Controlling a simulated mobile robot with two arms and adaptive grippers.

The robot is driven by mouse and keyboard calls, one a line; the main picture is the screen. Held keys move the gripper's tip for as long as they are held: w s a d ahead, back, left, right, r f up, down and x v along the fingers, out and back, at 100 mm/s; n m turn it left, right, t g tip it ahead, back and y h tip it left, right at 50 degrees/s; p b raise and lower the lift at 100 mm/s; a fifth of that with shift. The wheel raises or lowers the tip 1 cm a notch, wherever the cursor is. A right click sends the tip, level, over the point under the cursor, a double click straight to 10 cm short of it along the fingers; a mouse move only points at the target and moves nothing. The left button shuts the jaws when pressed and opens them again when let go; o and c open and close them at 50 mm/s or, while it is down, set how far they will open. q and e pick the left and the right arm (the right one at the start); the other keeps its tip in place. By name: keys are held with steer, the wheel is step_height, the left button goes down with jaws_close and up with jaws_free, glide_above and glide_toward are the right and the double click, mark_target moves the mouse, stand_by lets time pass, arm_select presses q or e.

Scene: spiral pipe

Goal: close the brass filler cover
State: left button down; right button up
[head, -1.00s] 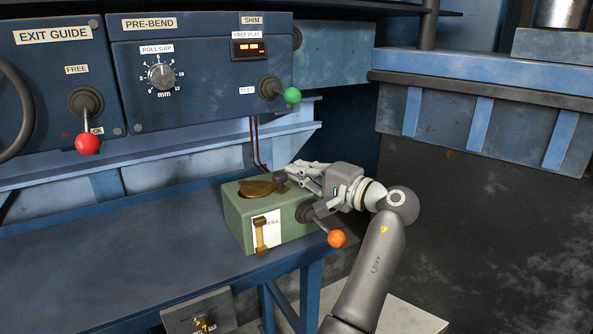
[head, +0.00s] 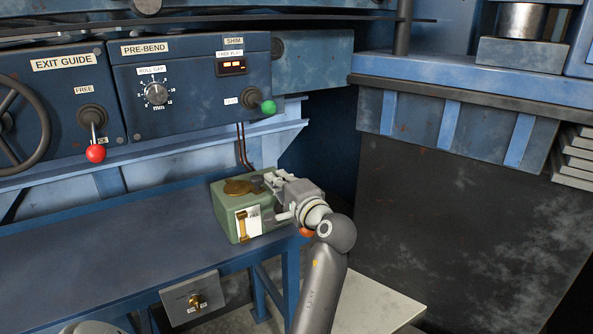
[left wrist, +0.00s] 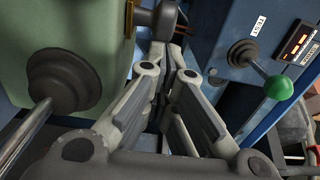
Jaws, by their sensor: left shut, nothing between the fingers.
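The brass filler cover (head: 238,187) is a round plate on top of the green box (head: 229,212). It looks nearly flat there, but I cannot tell whether it is fully down. My left gripper (head: 268,178) is at the right side of the box top, right of the cover, beside a dark post. In the left wrist view, its fingers (left wrist: 172,48) are together and empty, pointing towards the dark post (left wrist: 166,16). The box wall (left wrist: 98,45) fills the left there; the cover is not clear in that view. My right gripper is not in view.
An orange-ball lever (head: 306,232) at the box's right is mostly hidden behind my left arm. A brass gauge (head: 241,226) is on the box front. The blue bench (head: 110,250) is clear left of the box. A green-ball lever (head: 268,107) hangs above.

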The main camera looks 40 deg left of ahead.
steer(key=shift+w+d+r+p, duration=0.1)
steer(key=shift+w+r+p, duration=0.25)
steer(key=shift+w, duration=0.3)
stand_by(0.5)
